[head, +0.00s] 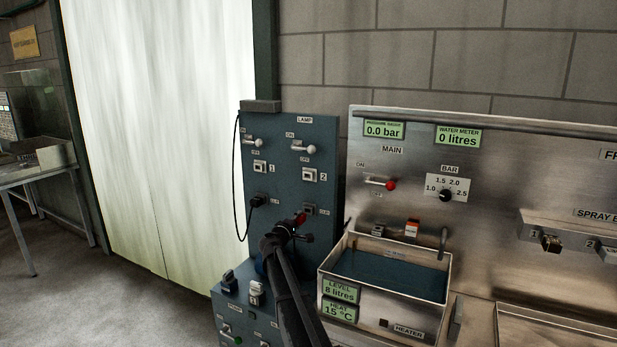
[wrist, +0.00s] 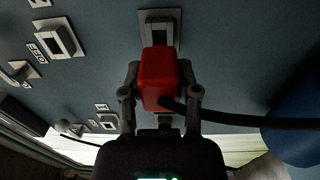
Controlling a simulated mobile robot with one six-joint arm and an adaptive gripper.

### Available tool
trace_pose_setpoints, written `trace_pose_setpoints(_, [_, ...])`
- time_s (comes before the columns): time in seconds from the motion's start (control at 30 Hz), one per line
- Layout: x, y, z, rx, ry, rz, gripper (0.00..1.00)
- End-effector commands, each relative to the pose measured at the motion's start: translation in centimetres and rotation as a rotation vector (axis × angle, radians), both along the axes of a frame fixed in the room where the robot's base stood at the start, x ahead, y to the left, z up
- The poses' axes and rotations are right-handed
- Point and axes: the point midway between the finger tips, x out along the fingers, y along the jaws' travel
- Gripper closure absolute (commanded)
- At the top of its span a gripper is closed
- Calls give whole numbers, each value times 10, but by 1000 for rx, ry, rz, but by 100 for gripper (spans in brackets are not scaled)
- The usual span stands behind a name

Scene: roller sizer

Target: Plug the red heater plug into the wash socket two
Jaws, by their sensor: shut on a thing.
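The red heater plug (wrist: 160,80) is between the two fingers of my gripper (wrist: 160,92), and its black cord (wrist: 250,120) runs off to the right. In the wrist view it is in front of a pale-framed socket (wrist: 158,24) and hides part of it; I cannot tell whether they touch. In the head view the red plug (head: 300,219) shows beyond my gripper (head: 296,229), just below the lower right socket (head: 309,209) on the blue panel. Small labels there are unreadable, so I cannot tell which socket is wash socket two.
The blue panel (head: 285,135) also has two lamp switches, sockets marked 1 (head: 260,166) and 2 (head: 310,175), and a black plug (head: 258,200) at lower left. A steel water tank (head: 333,275) stands close on the right.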

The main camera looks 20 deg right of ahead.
Motion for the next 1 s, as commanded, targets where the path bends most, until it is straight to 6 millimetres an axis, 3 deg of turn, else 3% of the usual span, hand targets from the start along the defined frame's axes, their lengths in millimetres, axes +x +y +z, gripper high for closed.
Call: trace_pose_setpoints(1.0, [-10, 12, 0, 0, 0, -1, 100])
